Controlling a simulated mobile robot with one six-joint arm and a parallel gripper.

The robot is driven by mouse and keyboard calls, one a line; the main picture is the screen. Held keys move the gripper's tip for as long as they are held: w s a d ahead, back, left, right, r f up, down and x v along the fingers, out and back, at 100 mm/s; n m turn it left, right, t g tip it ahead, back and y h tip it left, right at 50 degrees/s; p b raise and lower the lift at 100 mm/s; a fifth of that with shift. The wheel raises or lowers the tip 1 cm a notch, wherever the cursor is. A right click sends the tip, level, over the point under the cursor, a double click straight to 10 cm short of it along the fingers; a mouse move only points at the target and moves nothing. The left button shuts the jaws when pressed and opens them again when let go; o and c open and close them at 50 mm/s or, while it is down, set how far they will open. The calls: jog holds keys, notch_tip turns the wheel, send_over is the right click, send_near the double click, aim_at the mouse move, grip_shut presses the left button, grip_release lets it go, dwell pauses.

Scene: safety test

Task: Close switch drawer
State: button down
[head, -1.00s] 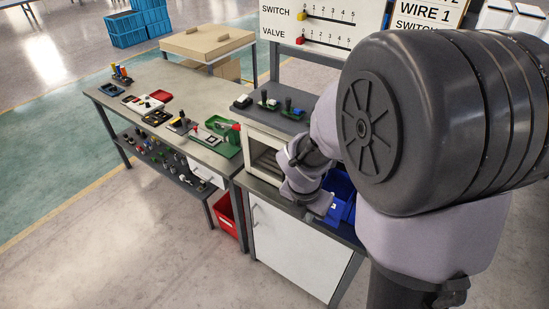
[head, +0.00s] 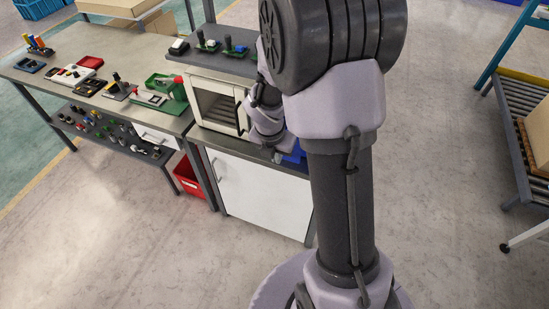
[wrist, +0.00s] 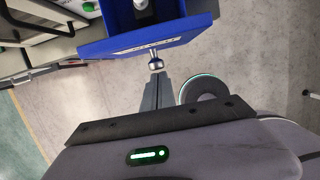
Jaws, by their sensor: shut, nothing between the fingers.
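A blue drawer (wrist: 150,35) with a pale label, too blurred to read, and a silver knob (wrist: 156,64) fills the top of the wrist view. It juts out from the bench, and part of a dark item with a silver end lies inside. My gripper (wrist: 159,77) is shut and empty, its fingertips just below the knob in the picture; I cannot tell if they touch it. In the head view only a bit of blue drawer (head: 294,154) shows behind my arm, and my gripper is hidden there.
A white cabinet (head: 255,190) with an open-fronted box (head: 213,101) above it stands left of my arm. A workbench (head: 110,60) with several parts lies further left, a red bin (head: 187,176) below. A roller conveyor (head: 515,130) is at the right. The floor between is clear.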

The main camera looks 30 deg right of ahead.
jog(key=w+d+p, duration=0.1)
jog(key=d+p, duration=0.1)
jog(key=w+d+p, duration=0.2)
jog(key=p, duration=0.1)
jog(key=w+d+p, duration=0.2)
jog(key=p, duration=0.1)
jog(key=shift+w+d+r, duration=0.2)
jog(key=shift+d+r, duration=0.15)
jog(key=shift+d, duration=0.05)
jog(key=shift+w+d+f+p, duration=0.15)
jog(key=shift+d+p, duration=0.15)
jog(key=shift+p, duration=0.15)
jog(key=shift+w+d+f, duration=0.1)
jog(key=shift+f, duration=0.1)
